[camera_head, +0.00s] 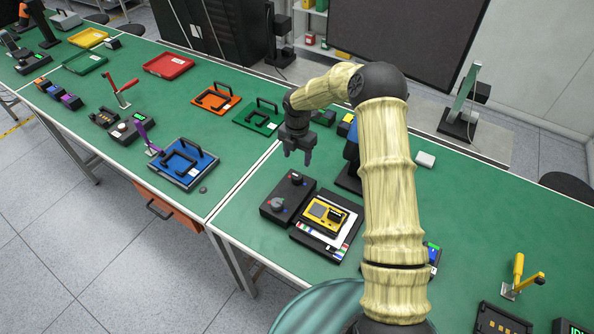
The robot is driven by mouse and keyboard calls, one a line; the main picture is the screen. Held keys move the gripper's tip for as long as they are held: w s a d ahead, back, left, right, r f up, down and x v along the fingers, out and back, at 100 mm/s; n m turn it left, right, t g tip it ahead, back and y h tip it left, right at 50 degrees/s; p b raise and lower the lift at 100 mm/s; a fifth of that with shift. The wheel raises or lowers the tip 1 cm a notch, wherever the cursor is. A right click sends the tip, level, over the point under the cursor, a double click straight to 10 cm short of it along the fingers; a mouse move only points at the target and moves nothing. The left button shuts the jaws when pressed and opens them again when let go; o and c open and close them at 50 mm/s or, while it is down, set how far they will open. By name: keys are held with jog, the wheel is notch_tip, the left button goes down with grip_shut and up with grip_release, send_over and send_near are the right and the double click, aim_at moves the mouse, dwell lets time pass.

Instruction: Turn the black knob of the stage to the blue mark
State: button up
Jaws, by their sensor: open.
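A dark box (268,213) stands near the front edge of the green table, left of my arm. It carries a black knob (296,177) at its far end and a grey knob (278,204) nearer the front. Small coloured marks show beside the knobs, but they are too small to tell where the black knob points. My gripper (297,157) is open and empty, fingers down, above and just beyond the black knob in the picture. It appears apart from the knob; the exact height gap cannot be told.
A yellow device (326,215) sits on a black-and-white board right of the box. A dark upright object (350,178) stands behind it, partly hidden by my arm. Green (258,118), orange (216,98) and blue (182,166) trays lie to the left. Table is clear front left of the box.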

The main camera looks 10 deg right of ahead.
aim_at(297, 175)
notch_tip(297, 175, down, 10)
jog(key=p, duration=0.3)
jog(key=shift+r, duration=0.25)
jog(key=c, duration=1)
